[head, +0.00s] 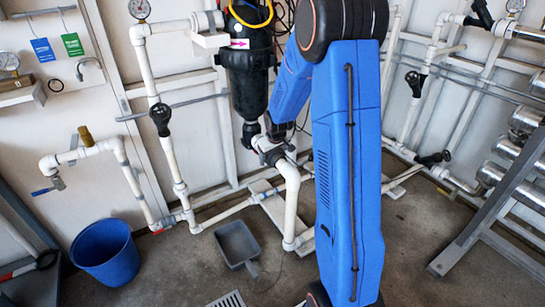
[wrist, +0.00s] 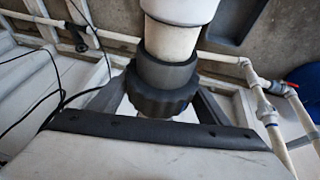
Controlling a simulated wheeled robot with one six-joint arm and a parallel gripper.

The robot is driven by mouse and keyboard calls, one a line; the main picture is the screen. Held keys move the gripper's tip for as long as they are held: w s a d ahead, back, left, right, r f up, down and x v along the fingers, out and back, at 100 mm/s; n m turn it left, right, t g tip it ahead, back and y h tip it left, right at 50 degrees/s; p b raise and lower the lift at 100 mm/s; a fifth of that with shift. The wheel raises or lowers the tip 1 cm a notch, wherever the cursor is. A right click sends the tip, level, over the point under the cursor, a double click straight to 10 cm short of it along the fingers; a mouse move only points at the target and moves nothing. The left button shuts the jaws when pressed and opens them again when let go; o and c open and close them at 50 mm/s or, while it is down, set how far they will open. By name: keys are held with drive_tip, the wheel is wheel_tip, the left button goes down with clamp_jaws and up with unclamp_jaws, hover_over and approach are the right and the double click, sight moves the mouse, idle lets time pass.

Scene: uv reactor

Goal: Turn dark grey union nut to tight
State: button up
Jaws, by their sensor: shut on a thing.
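The dark grey union nut (wrist: 158,100) is a ribbed ring at the middle of the wrist view. It sits around a pale pipe, below a smooth dark grey collar (wrist: 167,72). My gripper (wrist: 160,92) is shut on the nut, with one dark finger on its left side and one on its right. In the head view my gripper reaches the pipe joint under the black vessel (head: 248,75). The nut is small and partly covered there, and its threads do not show.
White pipes (head: 292,195) run below and beside the joint. A blue bucket (head: 106,252) and a grey dustpan (head: 237,243) stand on the floor at left. Black cables (wrist: 68,62) hang left of the nut. A metal rack stands at the far right.

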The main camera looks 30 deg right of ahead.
drive_tip(key=shift+m+y, duration=0.4)
drive_tip(key=shift+y, duration=2)
drive_tip(key=shift+m+y, duration=0.5)
drive_tip(key=shift+y, duration=1)
drive_tip(key=o, duration=1.1)
drive_tip(key=shift+c, duration=0.2)
drive_tip(key=shift+r, duration=0.1)
drive_tip(key=v, duration=1.7)
drive_tip(key=shift+d, duration=0.25)
